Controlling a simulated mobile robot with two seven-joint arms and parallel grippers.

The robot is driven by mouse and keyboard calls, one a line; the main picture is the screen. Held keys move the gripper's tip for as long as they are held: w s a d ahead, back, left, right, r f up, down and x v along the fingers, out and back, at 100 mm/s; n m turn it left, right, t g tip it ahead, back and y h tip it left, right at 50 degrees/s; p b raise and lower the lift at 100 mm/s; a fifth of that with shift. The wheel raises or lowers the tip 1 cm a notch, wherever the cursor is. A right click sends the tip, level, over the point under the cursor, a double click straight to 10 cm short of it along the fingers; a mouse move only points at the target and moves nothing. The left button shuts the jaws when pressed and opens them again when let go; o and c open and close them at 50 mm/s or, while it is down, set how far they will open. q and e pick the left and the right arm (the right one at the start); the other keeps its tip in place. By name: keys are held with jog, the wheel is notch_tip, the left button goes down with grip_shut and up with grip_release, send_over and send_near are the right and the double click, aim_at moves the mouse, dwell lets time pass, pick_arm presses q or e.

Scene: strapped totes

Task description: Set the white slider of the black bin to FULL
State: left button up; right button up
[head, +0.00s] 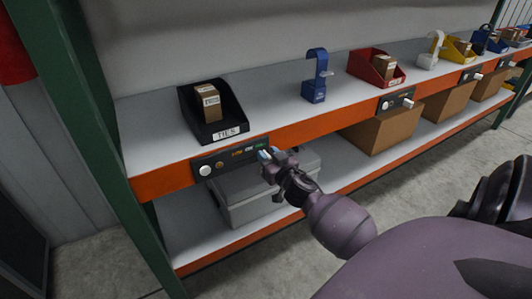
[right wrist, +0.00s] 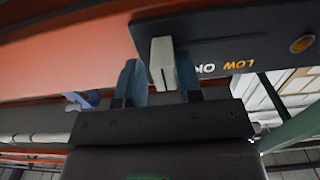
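The black bin (head: 212,110), labelled TIES, stands on the upper shelf at the left and holds a brown carton. Below it, a dark panel (head: 228,158) on the orange beam carries coloured words. In the right wrist view the panel (right wrist: 245,25) is upside down, with LOW and part of OK readable. The white slider (right wrist: 162,62) stands left of those words, near the panel's end. In the head view my right gripper (head: 268,156) hides the slider. FULL is hidden in the wrist view. My left gripper is not in view.
A round white knob (head: 205,171) and an amber button (head: 220,164) are on the panel's left part. A grey tote (head: 245,208) lies on the lower shelf behind my right forearm. A blue strap tool (head: 315,85) and a red bin (head: 376,68) stand farther right.

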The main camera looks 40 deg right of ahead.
jog(key=shift+o, duration=0.8)
jog(key=p+v, duration=0.1)
jog(key=v, duration=0.9)
jog(key=shift+s, duration=0.4)
